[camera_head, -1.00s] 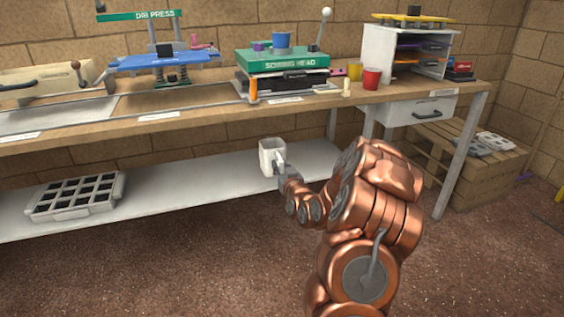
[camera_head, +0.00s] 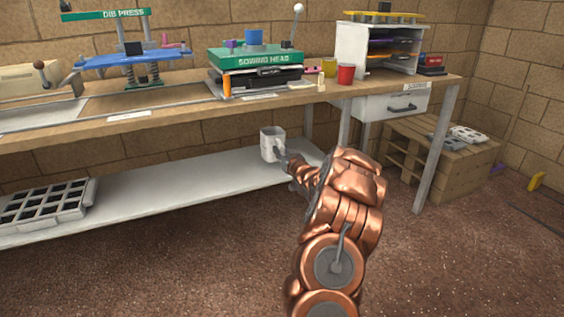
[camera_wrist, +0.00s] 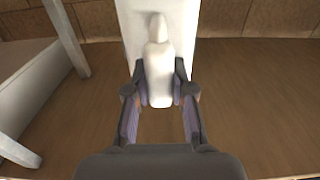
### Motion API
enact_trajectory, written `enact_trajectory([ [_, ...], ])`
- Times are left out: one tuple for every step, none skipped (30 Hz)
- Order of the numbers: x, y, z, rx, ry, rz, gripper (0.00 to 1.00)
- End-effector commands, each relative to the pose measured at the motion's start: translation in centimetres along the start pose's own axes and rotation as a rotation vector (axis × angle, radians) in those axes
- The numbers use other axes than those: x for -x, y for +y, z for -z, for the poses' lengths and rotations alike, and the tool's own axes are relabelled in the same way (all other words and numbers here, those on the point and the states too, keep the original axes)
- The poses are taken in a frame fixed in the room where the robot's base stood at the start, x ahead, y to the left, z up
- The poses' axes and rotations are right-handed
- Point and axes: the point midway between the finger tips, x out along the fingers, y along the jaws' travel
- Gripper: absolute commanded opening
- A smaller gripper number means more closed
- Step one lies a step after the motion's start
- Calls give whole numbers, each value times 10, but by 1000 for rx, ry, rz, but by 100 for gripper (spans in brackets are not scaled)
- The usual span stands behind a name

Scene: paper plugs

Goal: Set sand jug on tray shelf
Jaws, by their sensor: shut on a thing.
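A white jug (camera_head: 268,142) is held upright by my gripper (camera_head: 284,161), over or just in front of the right part of the white lower shelf (camera_head: 190,190). In the wrist view my gripper (camera_wrist: 160,97) is shut on the jug's handle (camera_wrist: 158,75), with a finger on each side. The jug's body (camera_wrist: 132,35) stands beyond the handle. The head view does not clearly show whether the jug touches the shelf. A black-celled tray (camera_head: 45,204) sits at the shelf's left end.
The workbench top (camera_head: 190,115) runs above the shelf and carries a green sowing head (camera_head: 255,58), a red cup (camera_head: 346,75) and a yellow cup (camera_head: 329,67). A bench leg (camera_head: 436,150) stands at right. The shelf between tray and jug is clear.

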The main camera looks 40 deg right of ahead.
Motion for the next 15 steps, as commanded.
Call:
enact_trajectory([
  [-1, 2, -1, 2, 0, 0, 0],
  [-2, 3, -1, 2, 0, 1, 0],
  [-2, 3, -1, 1, 0, 1, 0],
  [-2, 3, -2, 1, 0, 1, 0],
  [-3, 3, -3, 0, 0, 1, 0],
  [-3, 3, -7, 0, 0, 1, 0],
  [-2, 3, -10, 0, 0, 1, 0],
  [-2, 3, -14, 0, 0, 1, 0],
  [-2, 3, -20, 0, 1, 1, 0],
  [-2, 3, -24, 0, 1, 1, 0],
  [-2, 3, -28, -1, 1, 1, 0],
  [-2, 3, -32, -1, 2, 0, 0],
  [-2, 4, -34, -1, 2, 0, 0],
  [-2, 4, -36, -1, 3, 0, 0],
  [-2, 4, -36, -1, 3, 0, 0],
])
